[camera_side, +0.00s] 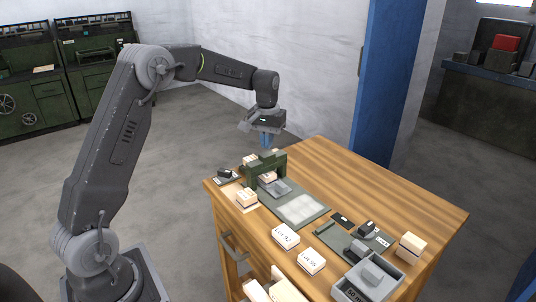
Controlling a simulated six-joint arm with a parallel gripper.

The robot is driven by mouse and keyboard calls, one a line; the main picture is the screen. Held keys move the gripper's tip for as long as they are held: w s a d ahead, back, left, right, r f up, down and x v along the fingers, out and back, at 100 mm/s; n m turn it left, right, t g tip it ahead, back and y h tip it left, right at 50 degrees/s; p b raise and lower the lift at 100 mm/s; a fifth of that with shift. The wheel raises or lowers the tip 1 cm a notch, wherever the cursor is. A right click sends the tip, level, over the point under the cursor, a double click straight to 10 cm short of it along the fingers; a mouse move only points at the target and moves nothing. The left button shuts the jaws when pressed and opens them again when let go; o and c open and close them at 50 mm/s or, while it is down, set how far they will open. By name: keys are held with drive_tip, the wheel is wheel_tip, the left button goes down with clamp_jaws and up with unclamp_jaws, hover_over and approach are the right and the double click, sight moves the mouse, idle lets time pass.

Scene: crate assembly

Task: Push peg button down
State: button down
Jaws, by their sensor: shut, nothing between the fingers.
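My gripper (266,138) points down in the air above the back left of the wooden table. Its blue fingers are shut and hold nothing. Below it stands a dark green frame (265,165) at the end of a grey-green plate (311,207), with a gap between the fingers and the frame. A small pale block sits under the frame, and a grey piece (280,187) lies just in front of it. I cannot make out which part is the peg button; it is too small or hidden here.
Labelled white boxes (286,236) stand along the table's front. A second green plate with dark parts and a grey crate (340,290) are at the right front. A cream block (412,245) is at the right. The wooden table's (385,195) back right is clear. A blue post (383,80) rises behind.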

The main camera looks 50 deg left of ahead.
sight(267, 154)
drive_tip(key=shift+f, duration=1.9)
drive_tip(key=shift+r, duration=4.6)
drive_tip(key=s+d+r+m+t, duration=0.2)
drive_tip(key=s+d+r, duration=0.2)
drive_tip(key=s+d, duration=0.25)
drive_tip(key=s+d+r+m+t, duration=0.1)
drive_tip(key=s+d+r, duration=0.3)
drive_tip(key=s+d, duration=0.3)
drive_tip(key=s+d+f+m+t, duration=0.1)
drive_tip(key=s+d+f, duration=0.1)
drive_tip(key=s, duration=0.5)
drive_tip(key=s+d+f+m+t, duration=0.1)
drive_tip(key=s+d+f+m, duration=0.1)
drive_tip(key=s, duration=0.6)
drive_tip(key=shift+d+f+t, duration=0.2)
drive_tip(key=shift+f+t, duration=0.1)
